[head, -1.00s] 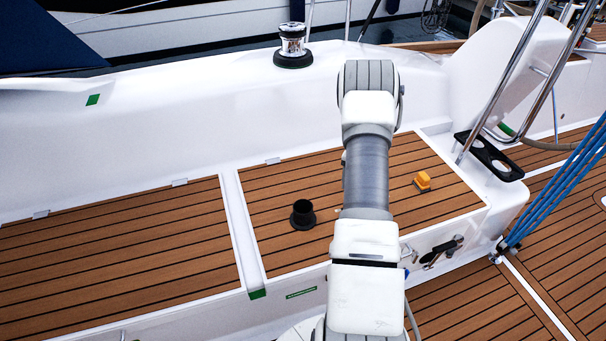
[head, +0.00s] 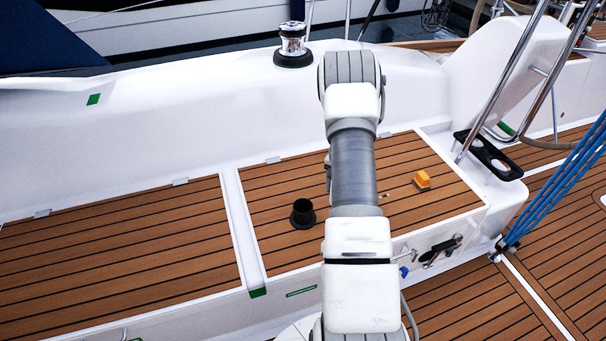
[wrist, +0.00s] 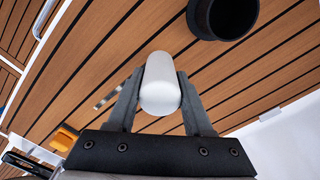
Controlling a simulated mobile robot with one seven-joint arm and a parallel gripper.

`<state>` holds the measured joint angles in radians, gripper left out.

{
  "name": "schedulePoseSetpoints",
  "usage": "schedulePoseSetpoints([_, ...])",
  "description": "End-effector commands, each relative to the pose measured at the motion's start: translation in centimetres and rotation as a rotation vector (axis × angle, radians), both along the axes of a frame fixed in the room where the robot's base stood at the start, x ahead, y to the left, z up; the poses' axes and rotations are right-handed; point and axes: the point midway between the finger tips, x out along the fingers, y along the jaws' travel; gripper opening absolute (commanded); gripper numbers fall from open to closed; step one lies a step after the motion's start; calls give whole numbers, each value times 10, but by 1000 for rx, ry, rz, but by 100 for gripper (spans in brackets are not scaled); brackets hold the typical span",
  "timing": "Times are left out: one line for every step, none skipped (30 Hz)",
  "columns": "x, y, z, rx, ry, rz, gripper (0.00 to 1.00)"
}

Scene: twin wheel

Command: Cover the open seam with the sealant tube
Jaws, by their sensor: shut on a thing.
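In the wrist view, my gripper (wrist: 160,82) is shut on a white rounded cylinder, seemingly the sealant tube (wrist: 160,88). Its rounded end faces away from the wrist, above the teak-planked seat. A short pale strip (wrist: 108,96) lies on the planks just left of the fingers. It also shows as a small light mark in the head view (head: 384,195), right beside my arm. It may be the open seam, but I cannot tell for sure. In the head view, my gripper and the tube are hidden by my arm.
A black cup-shaped holder (head: 302,214) stands on the seat, close beyond the tube in the wrist view (wrist: 226,14). An orange block (head: 422,181) sits at the right of the seat. A chrome winch (head: 293,46) stands behind. Blue ropes (head: 560,190) run at the right.

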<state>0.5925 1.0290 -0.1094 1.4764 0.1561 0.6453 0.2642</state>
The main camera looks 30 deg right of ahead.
Motion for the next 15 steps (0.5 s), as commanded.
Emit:
schedulePoseSetpoints([1,2,1,-1,-1,0,7])
schedulePoseSetpoints([1,2,1,-1,-1,0,7])
schedulePoseSetpoints([1,2,0,-1,-1,0,7])
schedulePoseSetpoints([1,2,0,-1,-1,0,7])
schedulePoseSetpoints([1,2,0,-1,-1,0,7])
schedulePoseSetpoints([1,2,0,0,-1,0,7])
schedulePoseSetpoints([1,2,0,0,-1,0,7])
schedulePoseSetpoints([1,2,0,0,-1,0,7])
schedulePoseSetpoints([1,2,1,0,-1,0,7])
schedulePoseSetpoints([1,2,1,0,-1,-1,7])
schedulePoseSetpoints([1,2,2,0,-1,-1,7])
schedulePoseSetpoints([1,2,3,-1,-2,-1,7])
schedulePoseSetpoints([1,2,4,-1,-2,-1,7])
schedulePoseSetpoints([1,2,6,-1,-2,-1,7])
schedulePoseSetpoints([1,2,8,-1,-2,-1,7])
